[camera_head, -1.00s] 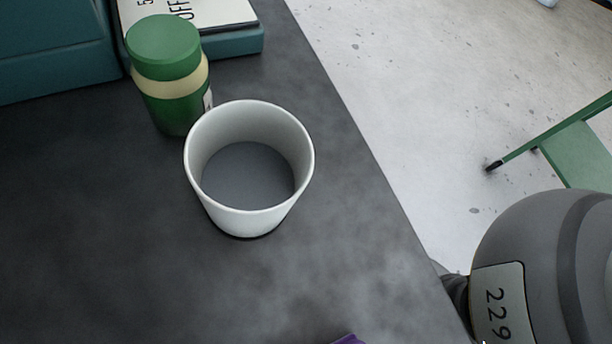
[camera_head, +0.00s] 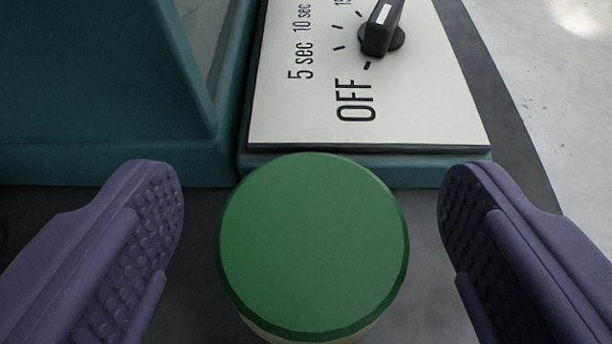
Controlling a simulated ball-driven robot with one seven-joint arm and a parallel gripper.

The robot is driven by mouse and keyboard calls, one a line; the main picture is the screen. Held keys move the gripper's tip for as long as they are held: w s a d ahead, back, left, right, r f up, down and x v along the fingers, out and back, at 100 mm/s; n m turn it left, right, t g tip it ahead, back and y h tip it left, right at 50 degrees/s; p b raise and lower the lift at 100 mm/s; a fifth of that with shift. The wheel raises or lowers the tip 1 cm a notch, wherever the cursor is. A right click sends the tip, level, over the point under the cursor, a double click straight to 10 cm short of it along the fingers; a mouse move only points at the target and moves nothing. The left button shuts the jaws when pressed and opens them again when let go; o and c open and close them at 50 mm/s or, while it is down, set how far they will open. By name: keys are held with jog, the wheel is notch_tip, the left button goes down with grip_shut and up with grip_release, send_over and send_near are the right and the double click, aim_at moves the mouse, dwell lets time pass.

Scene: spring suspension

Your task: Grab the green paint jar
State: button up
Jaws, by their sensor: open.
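The green paint jar (camera_head: 312,245) stands upright on the dark table, seen from above. Its round green lid fills the lower middle of the view, and a sliver of its cream band shows at the bottom edge. My gripper (camera_head: 311,215) is open, with one purple padded finger to the left of the jar and one to the right. There is a visible gap between each finger and the lid. The lower body of the jar is hidden under the lid.
A teal machine (camera_head: 90,90) stands right behind the jar. Its pale dial panel (camera_head: 300,125) has a black knob (camera_head: 382,30) and reads OFF, 5 sec and 10 sec. The dark table's edge (camera_head: 510,130) runs along the right, with pale floor beyond.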

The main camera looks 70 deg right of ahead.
jog(key=shift+w+d+f, duration=0.15)
jog(key=shift+d+f, duration=0.1)
jog(key=shift+d, duration=0.15)
jog(key=shift+r, duration=0.1)
jog(key=c, duration=1.2)
